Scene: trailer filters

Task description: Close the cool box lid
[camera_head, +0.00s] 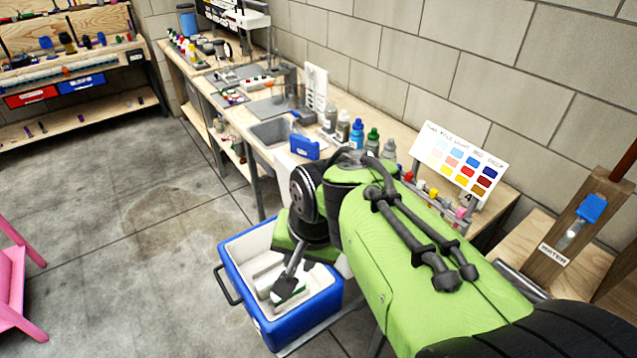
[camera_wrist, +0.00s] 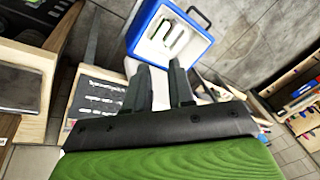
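The cool box (camera_head: 245,290) is a blue tub with a white lining and a black side handle, standing on the floor, open at the top. White and green items lie inside. It also shows in the wrist view (camera_wrist: 136,35), beyond my fingertips. My gripper (camera_head: 286,288) appears over the box opening in the head view. In the wrist view my gripper (camera_wrist: 159,66) has its two dark fingers apart with nothing between them. A pale surface shows beside the box past the fingers; I cannot tell whether it is the lid. My arm hides part of the box's far right side.
A long workbench (camera_head: 240,118) with a sink, bottles and a blue case (camera_head: 305,148) runs behind the box along the wall. A colour chart (camera_head: 457,163) stands at its right end. A pink frame (camera_head: 12,278) is at far left. The floor left of the box is clear.

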